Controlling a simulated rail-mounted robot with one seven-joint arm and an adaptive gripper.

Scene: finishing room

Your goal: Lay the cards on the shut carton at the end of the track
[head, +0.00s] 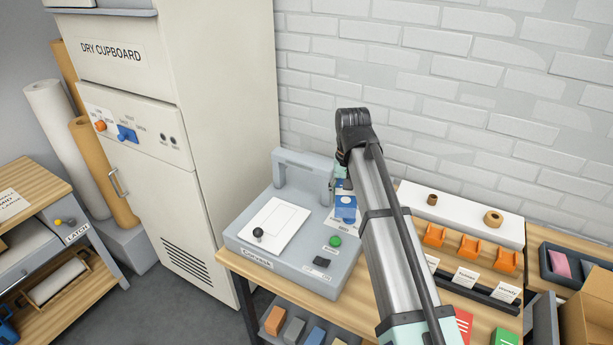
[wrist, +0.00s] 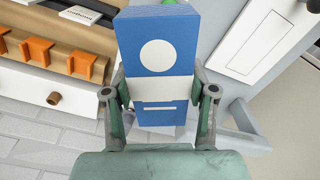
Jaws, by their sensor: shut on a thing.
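The cards look to be the blue pack (wrist: 158,55) with a white disc and a white band. My gripper (wrist: 158,88) is shut on the pack, one finger on each side, at the white band. In the head view the blue pack (head: 345,208) shows beside my arm, over the right part of the grey machine; whether it touches the machine is unclear. My gripper (head: 341,180) is partly hidden there by my arm. A brown carton (head: 588,318) is cut off at the lower right edge; I cannot tell whether it is shut. No track is clearly visible.
The grey machine (head: 300,278) has a raised frame, a white plate, a black knob and a green button. Orange holders (head: 469,247) and a white block (head: 465,213) with two rolls stand right of my arm. A dry cupboard (head: 150,200) stands left.

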